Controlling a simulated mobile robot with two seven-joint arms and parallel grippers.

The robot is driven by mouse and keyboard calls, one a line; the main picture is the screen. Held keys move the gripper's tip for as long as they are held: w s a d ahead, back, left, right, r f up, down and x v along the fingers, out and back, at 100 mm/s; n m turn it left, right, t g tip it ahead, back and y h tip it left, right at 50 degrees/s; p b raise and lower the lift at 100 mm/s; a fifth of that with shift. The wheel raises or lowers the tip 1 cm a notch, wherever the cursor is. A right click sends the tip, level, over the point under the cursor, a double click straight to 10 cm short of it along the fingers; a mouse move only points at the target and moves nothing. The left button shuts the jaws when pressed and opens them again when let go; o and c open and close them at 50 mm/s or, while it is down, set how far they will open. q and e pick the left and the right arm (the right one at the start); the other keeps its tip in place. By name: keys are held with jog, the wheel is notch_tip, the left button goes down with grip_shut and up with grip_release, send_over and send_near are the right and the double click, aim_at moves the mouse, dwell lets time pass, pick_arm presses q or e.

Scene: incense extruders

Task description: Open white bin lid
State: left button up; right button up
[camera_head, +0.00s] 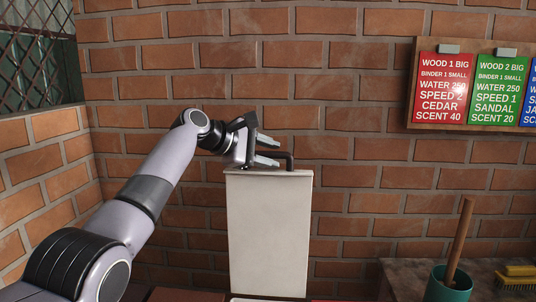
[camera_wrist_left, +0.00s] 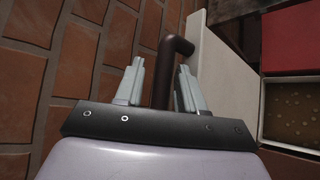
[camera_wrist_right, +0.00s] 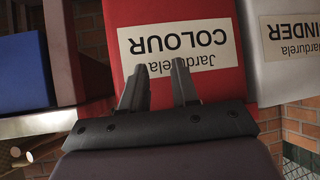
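The tall white bin (camera_head: 268,235) stands against the brick wall in the head view. Its lid lies flat and closed on top, with a dark bent handle (camera_head: 289,157) at the right end. My left gripper (camera_head: 271,151) is open just above the lid, beside the handle. In the left wrist view, the handle (camera_wrist_left: 178,46) runs between the two spread fingers (camera_wrist_left: 161,72), with gaps visible, so it is not clamped. Contact with one finger cannot be told. My right gripper (camera_wrist_right: 158,76) is open and empty, in front of a red box (camera_wrist_right: 180,30) labelled Jardurela COLOUR.
A counter (camera_head: 400,282) at lower right bears a teal cup (camera_head: 448,286) with a wooden stick and a yellow brush (camera_head: 515,281). Recipe cards (camera_head: 443,88) hang on the wall. A silver BINDER box (camera_wrist_right: 285,80) stands beside the red one. The wall is close behind the bin.

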pick_arm(q)
jog(key=shift+a+f, duration=0.1)
jog(key=shift+f, duration=0.25)
jog(key=shift+s+a+r+b, duration=0.15)
jog(key=shift+s+a+b, duration=0.1)
jog(key=shift+b, duration=0.2)
jog(key=b+v, duration=0.2)
jog(key=v, duration=0.3)
jog(key=shift+r, duration=0.25)
jog(key=shift+s+a+r, duration=0.35)
jog(key=shift+a+r, duration=0.05)
jog(key=shift+a, duration=0.05)
jog(key=shift+s+f, duration=0.1)
